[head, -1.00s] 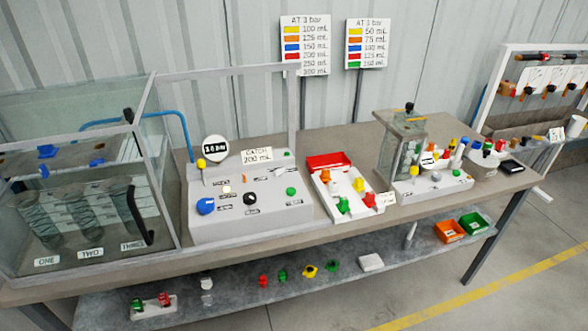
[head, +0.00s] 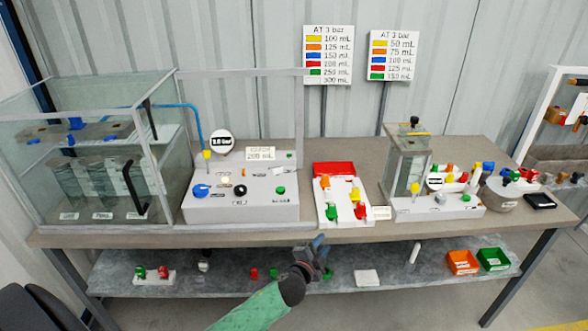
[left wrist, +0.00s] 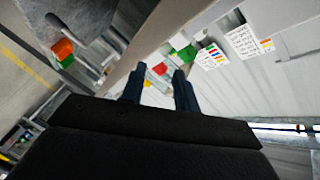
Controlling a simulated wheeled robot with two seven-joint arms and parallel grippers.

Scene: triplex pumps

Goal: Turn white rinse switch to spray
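The grey control box (head: 240,212) stands on the bench with a blue knob (head: 201,190), a black knob (head: 240,190), a small pale lit piece (head: 225,180) and a green button (head: 280,190). A smaller grey panel (head: 410,209) at the right carries a whitish knob (head: 440,198). Their labels are too small to read, so I cannot tell which part is the white rinse switch. My left gripper (head: 321,253) is in front of the bench edge, apart from both panels. Its fingers stand apart and empty in the left wrist view (left wrist: 158,88). My right gripper is out of view.
A glass tank (head: 95,180) stands at the left. A white tray (head: 341,212) of coloured parts sits between the panels, beside a glass chamber (head: 407,165). The lower shelf (head: 220,280) holds loose parts, an orange bin (head: 462,262) and a green bin (head: 493,259).

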